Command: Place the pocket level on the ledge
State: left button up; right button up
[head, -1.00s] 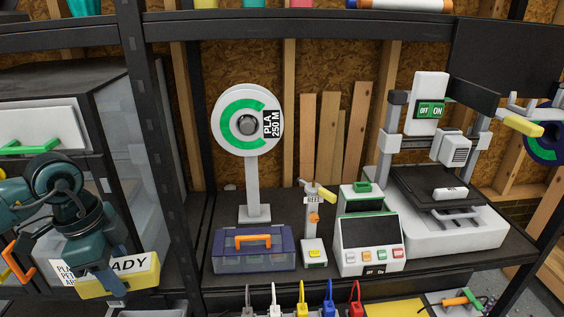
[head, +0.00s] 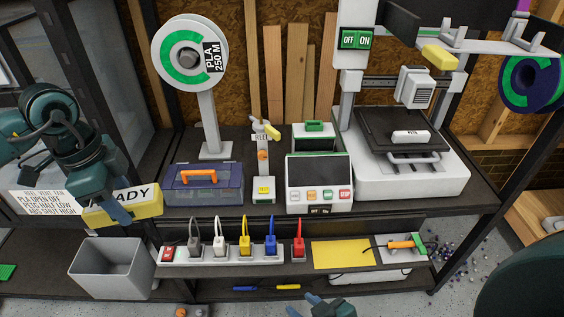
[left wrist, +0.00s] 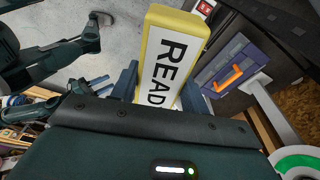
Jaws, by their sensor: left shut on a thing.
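My left gripper (head: 122,212) is shut on a yellow block (head: 145,204) with a white READY label, which may be the pocket level. It holds the block in front of the shelf's left post. In the left wrist view the block (left wrist: 172,50) stands between the two fingers (left wrist: 160,92). No vial shows on it. A pale narrow ledge (head: 490,44) juts out at upper right, with another yellow piece (head: 440,57) at its near end; I cannot tell whether this is the task's ledge. My right gripper (head: 330,304) is at the bottom edge, partly cut off, its opening unclear.
The shelf holds a blue toolbox (head: 203,190), a spool stand (head: 208,115), a small control box (head: 320,182) and a printer (head: 412,170). A power strip (head: 222,256) and yellow sheet (head: 340,254) lie below. A grey bin (head: 112,270) stands at lower left.

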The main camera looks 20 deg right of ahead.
aim_at(343, 253)
jog(key=l, duration=0.45)
jog(key=k+l, duration=0.15)
jog(key=l, duration=0.3)
jog(key=l+u, duration=0.1)
jog(key=l, duration=0.35)
jog(key=k+l, duration=0.15)
jog(key=l, duration=0.3)
jog(key=i+l, duration=0.2)
jog(key=l, duration=0.15)
jog(key=i+l, duration=0.2)
jog(key=l, duration=0.2)
